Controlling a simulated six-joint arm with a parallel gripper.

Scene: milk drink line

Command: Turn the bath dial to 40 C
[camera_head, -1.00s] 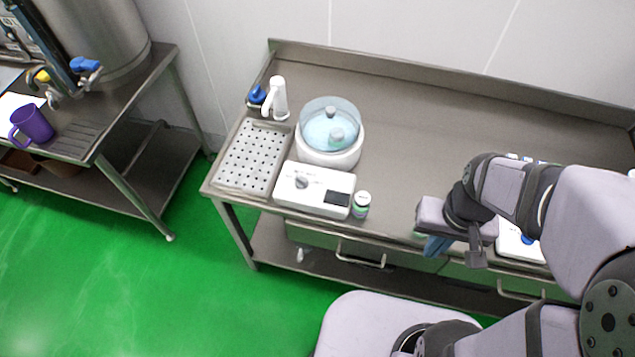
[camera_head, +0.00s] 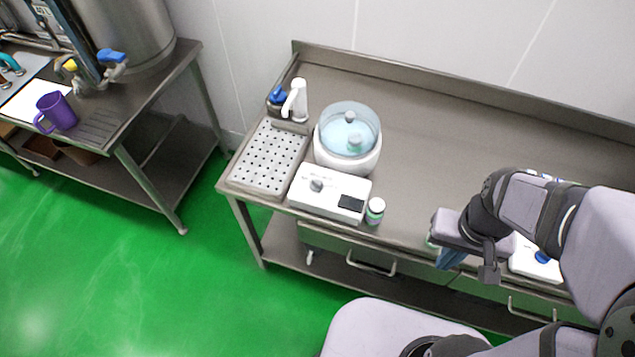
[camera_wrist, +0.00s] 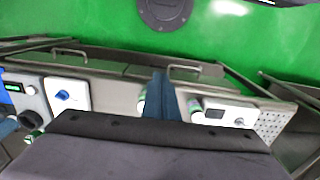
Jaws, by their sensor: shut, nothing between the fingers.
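The bath's white control box (camera_head: 330,205) stands at the front left of the steel bench, with a grey dial (camera_head: 316,185) and a dark display (camera_head: 352,202). The dial's setting and the display are too small to read. Behind the box is the round water bath (camera_head: 346,160) with a clear lid. In the wrist view the box shows at right, with its dial (camera_wrist: 239,122). My gripper (camera_head: 447,261) is right of the box, near the bench's front edge, apart from the dial. Its blue fingers (camera_wrist: 160,90) are shut and empty in the wrist view.
A small green-labelled bottle (camera_head: 376,210) stands just right of the box. A perforated drain tray (camera_head: 268,158) lies to its left, with a white dispenser (camera_head: 298,98) behind. Another white box with a blue knob (camera_wrist: 63,95) is partly behind my arm.

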